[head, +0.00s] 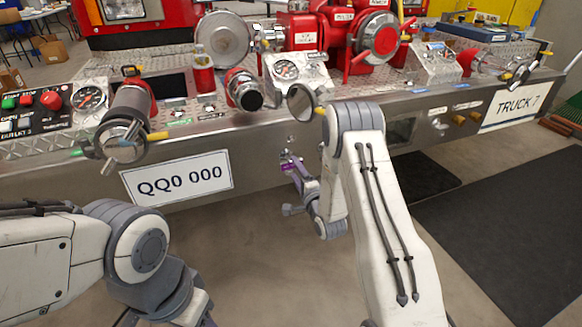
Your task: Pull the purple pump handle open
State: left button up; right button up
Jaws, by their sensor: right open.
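The purple pump handle (287,168) is a small purple piece at the front face of the metal bumper, right of the QQ0 000 plate. My right arm reaches down in front of the bumper, and its right gripper (291,162) is at the handle. The gripper is open. It overlaps the handle in the picture and hides part of it, so I cannot tell whether they touch. My left arm is at the lower left, and its gripper is not in view.
Dark mats (500,215) lie on the floor at right. The floor in front is clear.

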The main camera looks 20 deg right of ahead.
aim_at(292, 166)
jog(key=shift+w+a, duration=0.1)
jog(key=shift+w, duration=1.95)
grip_shut()
